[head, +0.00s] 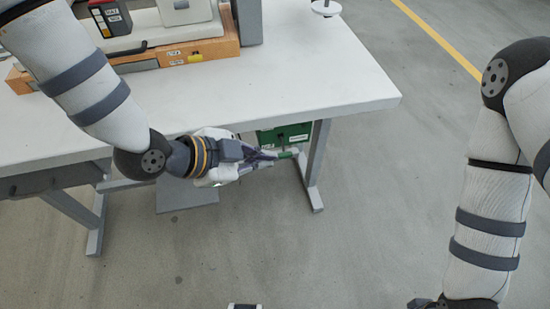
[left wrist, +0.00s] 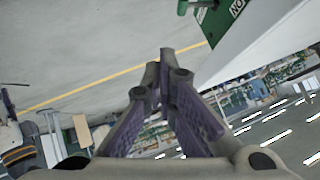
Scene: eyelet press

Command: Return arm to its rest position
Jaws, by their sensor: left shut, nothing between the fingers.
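My left arm comes in from the left, in front of the white table. Its gripper (head: 268,156) is beside the table's front edge, near a green box (head: 297,133) under the tabletop. In the left wrist view the fingers (left wrist: 167,70) meet at their tips, shut and empty; the green box (left wrist: 218,20) is beyond them at the top, apart from the tips. A green bar (head: 287,154) shows by the fingertips in the head view; I cannot tell whether they touch it.
The white table (head: 320,75) carries an orange base (head: 215,50) with a grey device, and a dark red-and-black box (head: 110,17). A table leg (head: 315,165) stands close right of the left gripper. The floor (head: 370,220) between the arms is mostly clear.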

